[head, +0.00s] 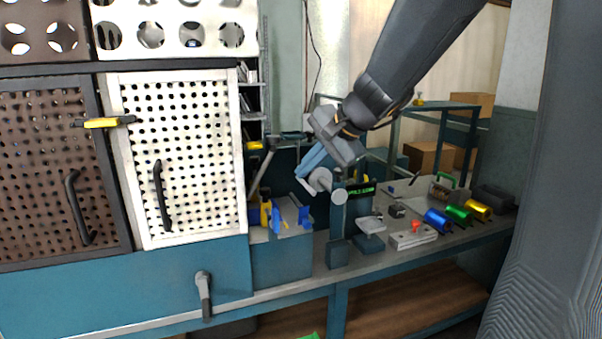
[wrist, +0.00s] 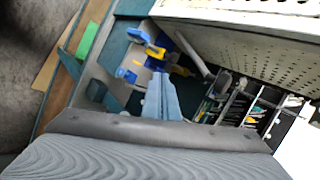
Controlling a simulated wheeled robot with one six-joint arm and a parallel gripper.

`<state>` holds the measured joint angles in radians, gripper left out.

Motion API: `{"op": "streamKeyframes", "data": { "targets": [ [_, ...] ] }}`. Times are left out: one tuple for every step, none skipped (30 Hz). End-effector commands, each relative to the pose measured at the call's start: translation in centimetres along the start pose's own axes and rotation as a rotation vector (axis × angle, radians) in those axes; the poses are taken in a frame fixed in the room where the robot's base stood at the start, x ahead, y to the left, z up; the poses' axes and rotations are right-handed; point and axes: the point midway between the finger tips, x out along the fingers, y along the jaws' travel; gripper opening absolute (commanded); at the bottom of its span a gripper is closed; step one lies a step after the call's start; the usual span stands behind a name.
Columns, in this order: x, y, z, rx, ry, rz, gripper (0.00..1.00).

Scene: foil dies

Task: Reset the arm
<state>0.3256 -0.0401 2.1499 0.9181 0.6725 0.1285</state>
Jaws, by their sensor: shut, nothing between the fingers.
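My gripper (head: 304,170) hangs in the air above the back of the workbench, in front of the open shelf gap. Its pale blue fingers are together and hold nothing. They also show shut in the wrist view (wrist: 161,100), pointing toward the bench. My dark arm reaches down to it from the upper right. Below the gripper is a blue and yellow fixture (head: 287,218), which also appears in the wrist view (wrist: 150,55).
Blue (head: 437,220), green (head: 458,213) and gold (head: 478,208) foil rolls lie on the bench at right. A pale block with a red knob (head: 414,236) lies nearer. Perforated cabinet doors (head: 180,150) with handles fill the left. Cardboard boxes (head: 425,157) stand behind.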

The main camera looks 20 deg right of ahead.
Motion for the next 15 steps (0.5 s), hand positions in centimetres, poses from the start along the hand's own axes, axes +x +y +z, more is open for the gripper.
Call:
{"op": "streamKeyframes", "data": {
  "targets": [
    [0.0, 0.0, 0.0, 0.000, 0.000, 0.000, 0.00],
    [0.0, 0.0, 0.1, -0.001, -0.001, 0.000, 0.00],
    [0.0, 0.0, 0.1, -0.001, -0.001, 0.000, 0.00],
    [0.0, 0.0, 0.1, -0.001, -0.001, 0.000, 0.00],
    [0.0, 0.0, 0.1, -0.001, -0.001, 0.000, 0.00],
    [0.0, 0.0, 0.1, -0.001, -0.001, 0.000, 0.00],
    [0.0, 0.0, 0.1, -0.001, -0.001, 0.000, 0.00],
    [0.0, 0.0, 0.1, -0.001, -0.001, 0.000, 0.00],
    [0.1, 0.0, 0.1, -0.001, -0.001, 0.000, 0.00],
    [0.1, 0.0, 0.1, -0.001, -0.001, 0.000, 0.00],
    [0.1, 0.0, 0.1, -0.001, -0.001, 0.000, 0.00],
    [0.1, 0.0, 0.1, -0.003, -0.002, 0.002, 0.00],
    [0.2, 0.2, 0.3, -0.008, -0.004, 0.007, 0.00],
    [0.4, 0.5, 0.5, -0.016, -0.007, 0.016, 0.00],
    [0.8, 1.2, 1.0, -0.034, -0.014, 0.034, 0.00]
  ]
}}
